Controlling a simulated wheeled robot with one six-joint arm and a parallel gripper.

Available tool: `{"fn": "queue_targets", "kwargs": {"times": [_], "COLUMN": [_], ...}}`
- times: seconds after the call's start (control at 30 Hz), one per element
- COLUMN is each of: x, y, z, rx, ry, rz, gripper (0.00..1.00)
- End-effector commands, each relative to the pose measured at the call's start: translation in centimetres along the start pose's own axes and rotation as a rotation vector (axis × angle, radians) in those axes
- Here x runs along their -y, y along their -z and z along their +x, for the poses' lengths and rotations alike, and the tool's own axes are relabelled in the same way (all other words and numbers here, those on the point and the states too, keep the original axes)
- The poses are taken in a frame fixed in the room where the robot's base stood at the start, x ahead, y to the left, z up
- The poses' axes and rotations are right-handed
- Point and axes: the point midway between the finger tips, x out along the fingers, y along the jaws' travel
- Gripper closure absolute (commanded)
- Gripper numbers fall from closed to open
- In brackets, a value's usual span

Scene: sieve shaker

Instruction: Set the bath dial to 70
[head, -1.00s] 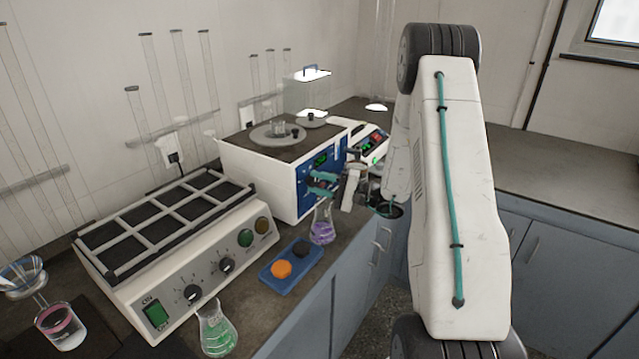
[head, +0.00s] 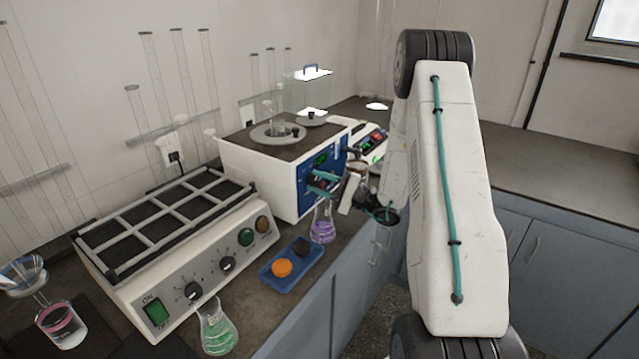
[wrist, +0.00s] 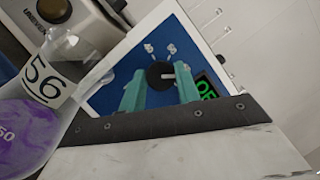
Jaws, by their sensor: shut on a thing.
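The bath (head: 250,175) is a white box with a blue front panel, standing on the bench at the picture's middle. My gripper (head: 322,184) reaches its front panel from the right. In the wrist view, the two teal fingers of my gripper (wrist: 160,84) stand either side of the black bath dial (wrist: 158,74) and are shut on it. A pale pointer mark on the dial points right in that view. A green display (wrist: 207,87) is partly hidden by a finger, and its reading is unclear. In the head view the fingers hide the dial.
A flask of purple liquid (head: 322,228) stands just below my gripper, close by. A blue tray (head: 285,268) with an orange and a dark item lies in front. A shaker with knobs (head: 205,270) stands left, with a green flask (head: 216,332) before it.

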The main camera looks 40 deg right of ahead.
Motion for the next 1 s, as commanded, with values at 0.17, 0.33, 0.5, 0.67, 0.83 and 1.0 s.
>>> {"fn": "queue_targets", "kwargs": {"times": [0.17,0.33,0.5,0.67,0.83,1.0], "x": [0.1,0.0,0.0,0.0,0.1,0.1], "y": [0.1,0.0,0.1,0.1,0.1,0.1], "z": [0.0,0.1,-0.8,-3.5,-6.2,-7.7], "rx": [-0.002,0.000,-0.002,-0.004,-0.004,-0.003], "ry": [0.001,0.000,0.001,0.002,0.002,0.002], "rz": [-0.002,-0.002,-0.002,-0.001,-0.002,-0.002], "gripper": [0.47,0.47,0.47,0.47,0.47,0.47]}}
